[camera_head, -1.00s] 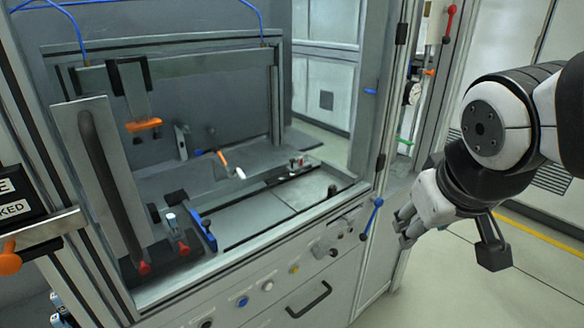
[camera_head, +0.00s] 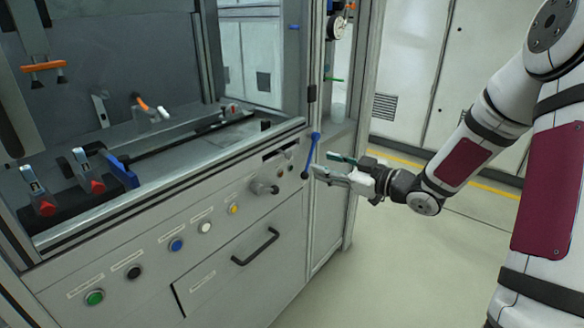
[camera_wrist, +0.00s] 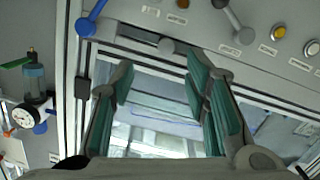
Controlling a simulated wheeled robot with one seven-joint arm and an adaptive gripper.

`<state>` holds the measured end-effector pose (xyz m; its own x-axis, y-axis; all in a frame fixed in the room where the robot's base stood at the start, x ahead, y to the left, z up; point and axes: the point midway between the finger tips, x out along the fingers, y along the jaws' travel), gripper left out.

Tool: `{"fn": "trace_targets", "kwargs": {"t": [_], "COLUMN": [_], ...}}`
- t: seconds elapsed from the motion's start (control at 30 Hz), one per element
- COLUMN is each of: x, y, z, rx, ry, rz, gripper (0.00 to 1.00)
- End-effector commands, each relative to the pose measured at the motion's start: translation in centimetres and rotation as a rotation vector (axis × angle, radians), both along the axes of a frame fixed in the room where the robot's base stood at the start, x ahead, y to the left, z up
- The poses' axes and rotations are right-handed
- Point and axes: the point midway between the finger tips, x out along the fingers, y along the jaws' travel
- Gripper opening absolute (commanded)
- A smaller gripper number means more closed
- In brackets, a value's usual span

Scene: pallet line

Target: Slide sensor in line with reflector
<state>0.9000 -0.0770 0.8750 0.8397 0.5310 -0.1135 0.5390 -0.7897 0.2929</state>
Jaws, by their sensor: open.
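I cannot tell surely which parts are the sensor and the reflector. In the head view, a small orange-and-white part (camera_head: 150,107) stands inside the machine near a long dark rail (camera_head: 190,140). A pale upright bracket (camera_head: 101,111) stands left of it. Small dark parts sit at the rail's far right end, too small to make out. My gripper (camera_head: 328,166) is open and empty, in front of the cabinet's right front corner and outside the machine. The wrist view shows its green-padded fingers (camera_wrist: 160,88) apart, with nothing between them.
A blue lever (camera_head: 309,155) sticks out at the cabinet corner close to my gripper. The front panel carries a grey knob (camera_head: 265,188), several coloured buttons and a drawer handle (camera_head: 255,246). A gauge (camera_wrist: 22,116) is at the left in the wrist view. The floor ahead is clear.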

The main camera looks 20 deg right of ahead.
Motion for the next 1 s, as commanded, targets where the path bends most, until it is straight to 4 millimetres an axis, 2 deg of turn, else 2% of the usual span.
{"fn": "trace_targets", "kwargs": {"t": [0.03, 0.2, 0.33, 0.8, 1.0], "x": [-0.1, -0.5, 0.3, 7.3, 9.6], "y": [-0.1, 0.1, 0.8, 5.9, 7.5], "z": [-0.8, -0.8, -0.7, -0.8, -0.7], "rx": [0.036, 0.093, 0.096, 0.095, 0.094], "ry": [-0.022, -0.072, -0.077, -0.074, -0.075], "rz": [0.020, 0.061, 0.067, 0.065, 0.065], "gripper": [0.42, 0.42, 0.42, 0.42, 0.42]}}
